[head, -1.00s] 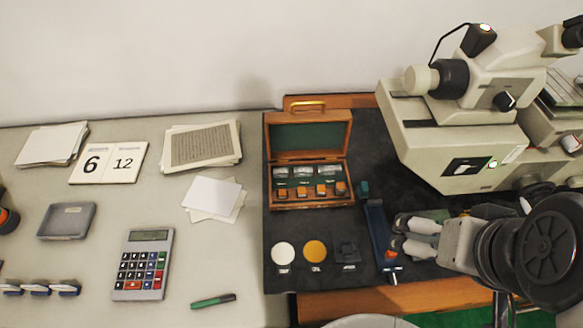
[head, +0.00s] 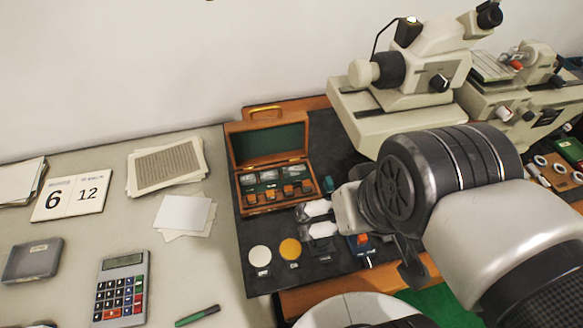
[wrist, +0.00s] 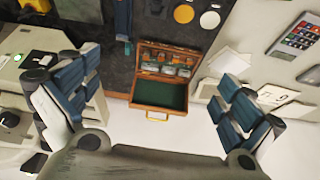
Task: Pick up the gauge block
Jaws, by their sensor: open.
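A wooden case (head: 272,206) with an open, green-lined lid (head: 270,142) stands on a dark mat in the head view. It holds several small pieces, silvery at the back and orange-brown in front. I cannot tell for certain which piece is the gauge block. My gripper (head: 312,222) is open and empty, close to the case's front right corner. The wrist view shows the case upside down (wrist: 160,108) between the spread fingers of my gripper (wrist: 155,80), at a distance and touching neither finger.
A white disc (head: 260,256) and a yellow disc (head: 290,249) lie in front of the case. A microscope (head: 400,105) stands to the right behind my arm. A blue tool (head: 361,245) lies near my gripper. Papers (head: 183,214) and a calculator (head: 122,286) lie left.

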